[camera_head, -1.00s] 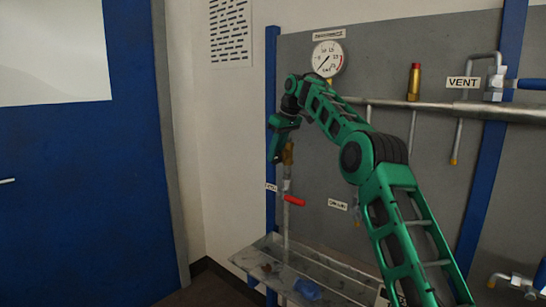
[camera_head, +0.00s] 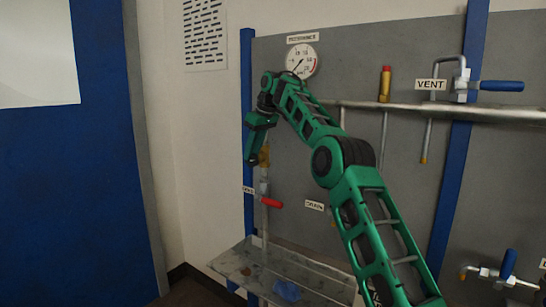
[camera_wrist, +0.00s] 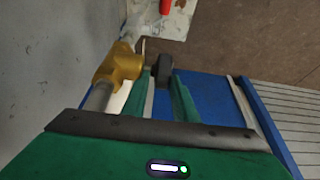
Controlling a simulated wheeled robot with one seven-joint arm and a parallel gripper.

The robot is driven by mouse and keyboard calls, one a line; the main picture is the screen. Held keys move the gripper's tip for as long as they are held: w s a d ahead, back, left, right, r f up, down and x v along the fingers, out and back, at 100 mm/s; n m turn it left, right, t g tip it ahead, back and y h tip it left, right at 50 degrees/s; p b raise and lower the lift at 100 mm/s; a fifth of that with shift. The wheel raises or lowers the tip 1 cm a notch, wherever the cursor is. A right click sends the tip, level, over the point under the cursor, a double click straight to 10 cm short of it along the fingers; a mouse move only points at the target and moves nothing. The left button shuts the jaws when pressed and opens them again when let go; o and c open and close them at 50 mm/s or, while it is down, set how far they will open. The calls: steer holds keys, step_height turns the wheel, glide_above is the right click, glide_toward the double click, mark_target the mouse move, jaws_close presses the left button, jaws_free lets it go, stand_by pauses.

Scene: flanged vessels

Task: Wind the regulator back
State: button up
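The brass regulator body (camera_wrist: 120,66) sits on a metal pipe at the left of the wrist view. A dark round knob (camera_wrist: 164,69) stands out from its right side. In the head view the brass body (camera_head: 264,156) shows just right of my gripper's lower end, partly covered. My gripper (camera_head: 254,150) points down beside it. In the wrist view two green fingers (camera_wrist: 163,88) reach up to the dark knob, close together with the knob at their tips. Whether they press on it I cannot tell.
A pressure gauge (camera_head: 301,61) hangs above on the grey panel (camera_head: 350,60). A red-handled valve (camera_head: 271,203) is below the regulator, over a metal tray (camera_head: 240,258) with a blue cloth (camera_head: 287,290). A blue post (camera_head: 247,75) stands close behind my gripper. The vent valve handle (camera_head: 501,86) is far right.

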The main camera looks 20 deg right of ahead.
mark_target(257, 157)
steer(key=shift+d+r, duration=0.2)
steer(key=shift+r, duration=0.6)
steer(key=shift+s+d, duration=0.6)
steer(key=shift+s, duration=0.15)
steer(key=shift+s+d+f, duration=0.15)
steer(key=shift+s+d, duration=0.05)
steer(key=shift+s, duration=0.4)
steer(key=s+d, duration=0.5)
steer(key=s, duration=0.2)
steer(key=shift+s+d, duration=0.15)
steer(key=shift+s, duration=0.15)
steer(key=shift+f, duration=0.1)
